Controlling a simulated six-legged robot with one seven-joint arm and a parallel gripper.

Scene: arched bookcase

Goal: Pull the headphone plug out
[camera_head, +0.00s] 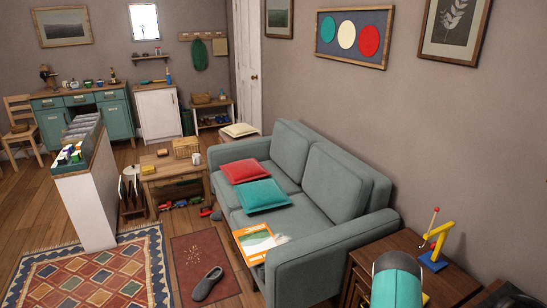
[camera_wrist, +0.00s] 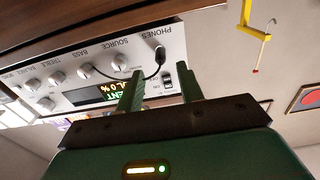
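In the wrist view a silver amplifier (camera_wrist: 75,85) appears upside down, with a row of knobs and a lit display. A black headphone plug (camera_wrist: 160,54) sits in its socket marked PHONES. Its thin black cable (camera_wrist: 110,78) loops to the left, partly behind a finger. My gripper (camera_wrist: 160,73) is open, its two green fingers pointing at the panel. In the picture the plug lies between the fingertips, with a gap on each side. I cannot tell whether the tips reach as far as the plug. The head view does not show the plug or the fingers.
A small switch (camera_wrist: 168,80) is on the panel near the right finger. A yellow toy crane (camera_head: 437,240) stands on the dark wooden cabinet (camera_head: 387,250); it also shows in the wrist view (camera_wrist: 246,15). The grey sofa (camera_head: 305,215) stands left of the cabinet.

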